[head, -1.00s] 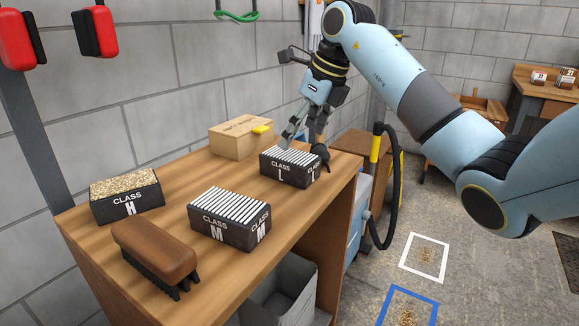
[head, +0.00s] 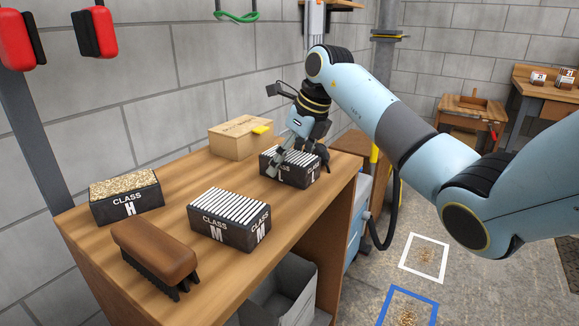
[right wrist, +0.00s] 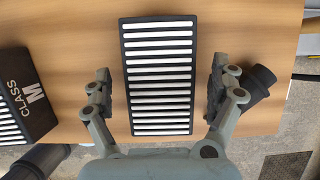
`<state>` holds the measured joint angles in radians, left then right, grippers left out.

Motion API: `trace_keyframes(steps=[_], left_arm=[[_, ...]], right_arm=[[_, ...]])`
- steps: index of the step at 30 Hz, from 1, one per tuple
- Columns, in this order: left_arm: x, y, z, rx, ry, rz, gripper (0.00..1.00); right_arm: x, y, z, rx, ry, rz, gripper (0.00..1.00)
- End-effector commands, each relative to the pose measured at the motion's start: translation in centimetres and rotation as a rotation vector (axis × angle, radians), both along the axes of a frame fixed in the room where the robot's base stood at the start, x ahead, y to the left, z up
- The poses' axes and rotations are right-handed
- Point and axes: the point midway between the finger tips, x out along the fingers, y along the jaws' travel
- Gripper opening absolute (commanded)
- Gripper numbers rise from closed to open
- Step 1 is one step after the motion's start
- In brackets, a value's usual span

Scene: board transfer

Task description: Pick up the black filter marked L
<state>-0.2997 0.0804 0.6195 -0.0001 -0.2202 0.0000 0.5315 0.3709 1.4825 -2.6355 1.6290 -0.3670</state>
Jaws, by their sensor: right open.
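The black filter marked L (head: 275,169), with white pleats on top, stands on the wooden bench near its right end. My right gripper (head: 297,162) is open and lowered over it, with a finger in front of its near face that partly hides the label. In the right wrist view the filter (right wrist: 158,80) lies between the two spread fingers of my right gripper (right wrist: 160,95). A gap shows on each side, so neither finger seems to touch it. My left gripper is not in view.
A grey bin (head: 282,292) is below.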

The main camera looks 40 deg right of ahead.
Motion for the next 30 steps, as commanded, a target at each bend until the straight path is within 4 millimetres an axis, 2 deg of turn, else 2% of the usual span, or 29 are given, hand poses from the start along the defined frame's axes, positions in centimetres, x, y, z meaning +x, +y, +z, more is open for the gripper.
trace_keyframes(steps=[18, 30], left_arm=[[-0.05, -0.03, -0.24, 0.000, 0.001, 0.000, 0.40], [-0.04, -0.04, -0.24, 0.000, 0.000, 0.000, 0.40]], right_arm=[[-0.02, 0.00, -0.46, 0.000, 0.000, 0.000, 0.91], [-0.02, 0.00, -0.46, 0.000, 0.000, 0.000, 0.39]])
